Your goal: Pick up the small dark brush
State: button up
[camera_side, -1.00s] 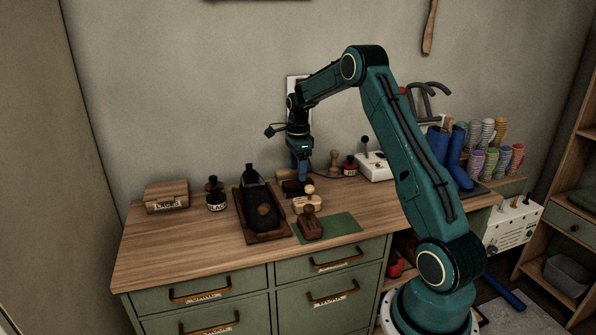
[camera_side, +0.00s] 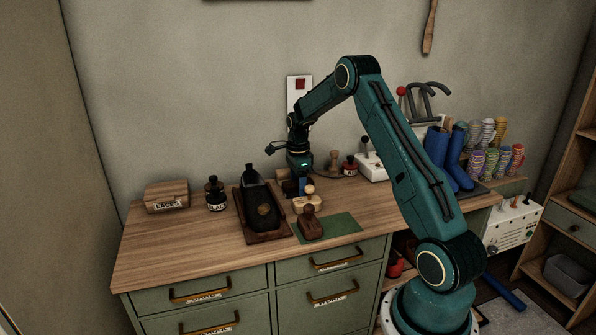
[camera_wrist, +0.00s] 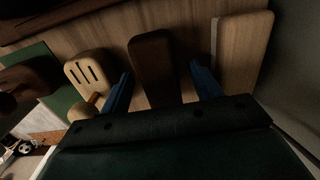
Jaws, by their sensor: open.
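The small dark brush (camera_wrist: 152,55) shows in the wrist view as a narrow dark brown, rounded bar lying between my two blue fingers. Its bristles are not visible. In the side view a dark piece (camera_side: 289,188) shows at my fingers, partly hidden by them. My gripper (camera_wrist: 161,72) is open, with one finger on each side of the brush and bare gaps between. In the side view my gripper (camera_side: 302,187) points down, low over the bench. I cannot tell how far the fingertips are above the wood.
A slotted pale wooden piece (camera_wrist: 87,73) lies left of my fingers, and a pale wooden block (camera_wrist: 243,45) close on the right. The bench front left is clear.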

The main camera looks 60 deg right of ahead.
dwell(0.3)
jog(key=c, duration=1.1)
jog(key=shift+r, duration=0.15)
notch_tip(320, 180, up, 20)
jog(key=shift+f, duration=0.1)
dwell(0.3)
